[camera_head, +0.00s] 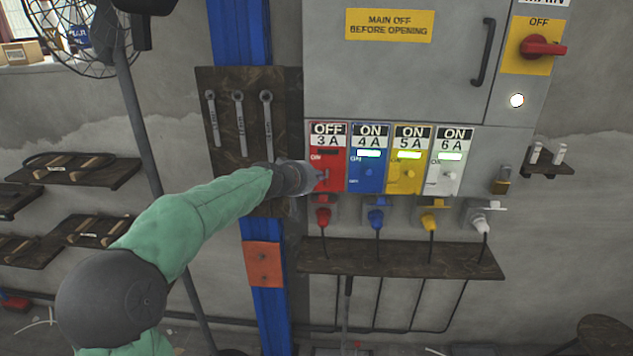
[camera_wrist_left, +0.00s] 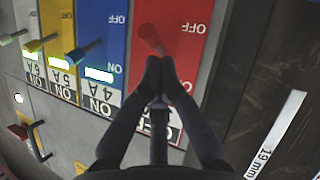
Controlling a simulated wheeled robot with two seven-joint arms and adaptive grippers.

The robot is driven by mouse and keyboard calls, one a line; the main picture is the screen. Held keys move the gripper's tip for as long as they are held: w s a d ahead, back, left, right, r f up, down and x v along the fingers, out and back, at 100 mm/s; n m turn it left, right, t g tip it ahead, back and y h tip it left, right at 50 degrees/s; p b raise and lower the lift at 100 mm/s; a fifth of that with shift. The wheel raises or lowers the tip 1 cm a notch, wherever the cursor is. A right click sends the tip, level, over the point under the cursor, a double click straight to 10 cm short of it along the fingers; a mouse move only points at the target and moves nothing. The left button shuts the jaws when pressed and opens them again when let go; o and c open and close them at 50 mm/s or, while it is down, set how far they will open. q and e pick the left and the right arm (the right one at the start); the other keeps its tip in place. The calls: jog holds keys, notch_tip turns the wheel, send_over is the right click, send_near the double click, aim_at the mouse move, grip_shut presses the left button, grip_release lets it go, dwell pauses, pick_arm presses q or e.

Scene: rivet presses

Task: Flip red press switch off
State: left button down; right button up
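The red press switch panel (camera_head: 329,165) is at the left of a row of four switch panels in the head view. Its sign reads OFF 3 A and its small window is dark. Its red lever (camera_wrist_left: 150,37) shows in the left wrist view, with its outer end at my fingertips. My left gripper (camera_head: 315,177) is at the panel, coming in from the left. In the wrist view the left gripper (camera_wrist_left: 160,63) has its fingertips together, at or touching the lever; I cannot tell whether they pinch it. My right gripper is out of view.
The blue (camera_head: 368,172), yellow (camera_head: 407,174) and white (camera_head: 444,176) panels read ON, with lit windows. Coloured plugs, including a red one (camera_head: 323,217), hang below, above a wooden shelf (camera_head: 400,259). A wrench board (camera_head: 225,125) stands left of the panels.

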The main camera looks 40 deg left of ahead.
pick_arm(q)
jog(key=shift+r, duration=0.2)
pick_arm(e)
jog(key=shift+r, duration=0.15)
pick_arm(q)
jog(key=shift+r+p, duration=0.65)
jog(key=shift+p, duration=0.05)
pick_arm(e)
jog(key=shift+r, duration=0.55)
pick_arm(q)
jog(key=a+p+v, duration=0.1)
jog(key=v, duration=1.2)
jog(key=shift+s+p, duration=0.2)
jog(key=shift+p, duration=0.1)
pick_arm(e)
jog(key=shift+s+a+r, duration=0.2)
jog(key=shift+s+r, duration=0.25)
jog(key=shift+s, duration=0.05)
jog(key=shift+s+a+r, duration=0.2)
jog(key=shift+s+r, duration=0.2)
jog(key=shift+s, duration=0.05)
pick_arm(q)
jog(key=shift+a+f, duration=0.1)
jog(key=shift+f, duration=0.05)
